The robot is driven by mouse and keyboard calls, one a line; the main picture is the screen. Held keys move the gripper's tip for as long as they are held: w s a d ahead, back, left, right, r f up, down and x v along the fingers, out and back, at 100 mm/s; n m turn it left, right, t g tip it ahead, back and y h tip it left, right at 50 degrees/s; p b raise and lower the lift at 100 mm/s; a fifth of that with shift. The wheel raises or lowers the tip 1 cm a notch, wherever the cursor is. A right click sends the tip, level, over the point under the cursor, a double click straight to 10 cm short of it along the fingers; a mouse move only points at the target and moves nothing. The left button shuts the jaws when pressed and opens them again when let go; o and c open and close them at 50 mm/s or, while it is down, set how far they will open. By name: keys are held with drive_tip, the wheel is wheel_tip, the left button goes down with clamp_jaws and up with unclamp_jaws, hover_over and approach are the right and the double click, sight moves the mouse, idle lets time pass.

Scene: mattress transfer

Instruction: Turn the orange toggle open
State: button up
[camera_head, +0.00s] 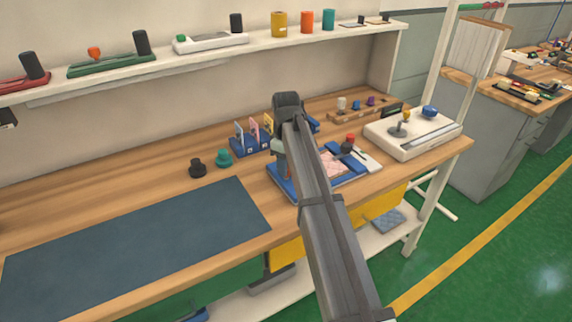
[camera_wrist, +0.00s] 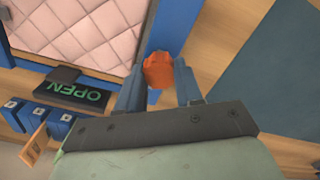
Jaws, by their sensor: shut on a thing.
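The orange toggle (camera_wrist: 162,69) shows in the wrist view at the edge of a blue frame (camera_wrist: 20,55). My gripper (camera_wrist: 158,76) has its two blue-grey fingers on either side of the toggle and is shut on it. A black plate (camera_wrist: 77,95) with green "OPEN" lettering lies to the left of the toggle. A pink quilted pad (camera_wrist: 80,35) lies inside the frame. In the head view the blue frame (camera_head: 352,180) is on the workbench, partly behind my arm. The toggle and fingertips are hidden there.
A blue rack with cards (camera_head: 250,143) stands behind the frame. Black (camera_head: 197,168) and teal (camera_head: 223,158) knobs are to the left, near a dark mat (camera_head: 135,250). A white device (camera_head: 415,135) stands to the right. A shelf (camera_head: 215,52) runs above.

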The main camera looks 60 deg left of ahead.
drive_tip(key=shift+n, duration=0.5)
drive_tip(key=o, duration=1)
drive_tip(key=shift+o, duration=0.2)
wheel_tip(320, 180, up, 14)
drive_tip(key=shift+f, duration=0.1)
idle(0.5)
